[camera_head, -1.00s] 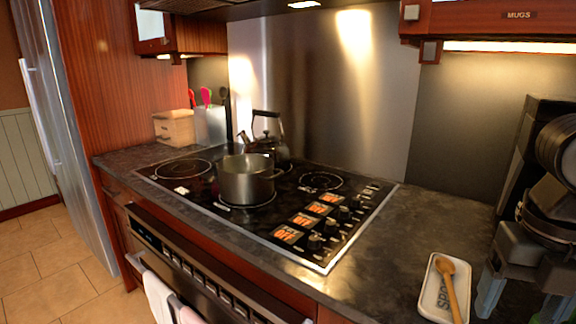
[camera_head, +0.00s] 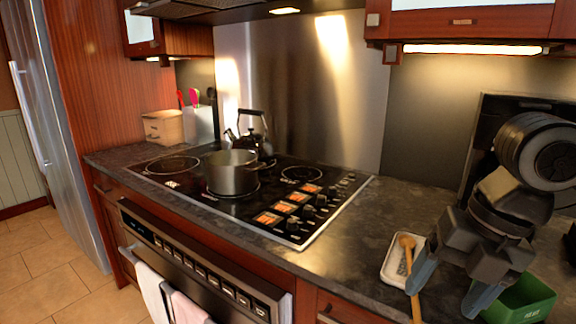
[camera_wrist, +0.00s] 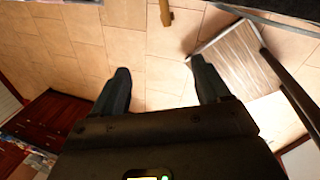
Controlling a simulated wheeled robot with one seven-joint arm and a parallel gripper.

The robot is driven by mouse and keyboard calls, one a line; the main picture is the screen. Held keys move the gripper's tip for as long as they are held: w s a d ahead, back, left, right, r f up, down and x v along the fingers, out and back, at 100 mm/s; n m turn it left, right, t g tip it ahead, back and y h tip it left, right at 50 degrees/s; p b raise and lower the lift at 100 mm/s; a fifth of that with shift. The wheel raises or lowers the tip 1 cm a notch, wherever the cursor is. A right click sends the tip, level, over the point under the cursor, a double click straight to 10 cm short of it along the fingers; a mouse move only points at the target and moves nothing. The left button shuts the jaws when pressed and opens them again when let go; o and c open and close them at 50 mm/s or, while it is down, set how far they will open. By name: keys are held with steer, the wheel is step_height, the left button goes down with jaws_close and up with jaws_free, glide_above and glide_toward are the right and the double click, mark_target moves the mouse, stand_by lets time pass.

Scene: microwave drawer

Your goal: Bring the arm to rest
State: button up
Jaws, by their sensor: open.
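My gripper (camera_head: 445,294) is at the lower right of the head view, in front of the counter's right part, with its two fingers apart and pointing down. In the wrist view my gripper (camera_wrist: 160,68) is open, with nothing between the fingers and tiled floor (camera_wrist: 150,45) beyond them. The rest of my arm rises to the right of the head view and hides part of the counter behind it.
A wooden spoon (camera_head: 408,262) on a white spoon rest (camera_head: 391,268) lies just left of my gripper. A green container (camera_head: 530,300) is close on its right. A pot (camera_head: 232,173) and kettle (camera_head: 250,140) stand on the cooktop. A striped panel (camera_wrist: 228,62) shows in the wrist view.

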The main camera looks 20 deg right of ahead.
steer(key=w+a+r+m+t+y, duration=0.3)
steer(key=a+r+y, duration=0.15)
steer(key=a, duration=0.35)
steer(key=w+a+r+m+t+y, duration=0.3)
steer(key=a+r+t, duration=0.15)
steer(key=a, duration=0.25)
steer(key=w+a+r+m+t+y, duration=0.3)
steer(key=a+r+y, duration=0.15)
steer(key=a, duration=0.35)
steer(key=s+d+f+m+t+h, duration=0.3)
steer(key=s+f+m+h, duration=0.4)
steer(key=f+m, duration=0.3)
steer(key=s+d+f+m+t+h, duration=0.35)
steer(key=s+f+m+h, duration=0.25)
steer(key=f+m, duration=0.4)
steer(key=s+d+f+g, duration=0.2)
steer(key=s+d, duration=0.1)
steer(key=s, duration=0.8)
steer(key=s+d+f+g+h, duration=0.1)
steer(key=s+d+f+g, duration=0.1)
steer(key=s, duration=0.9)
steer(key=shift+s+d+f, duration=0.4)
steer(key=shift+d+f, duration=0.05)
steer(key=shift+d, duration=0.75)
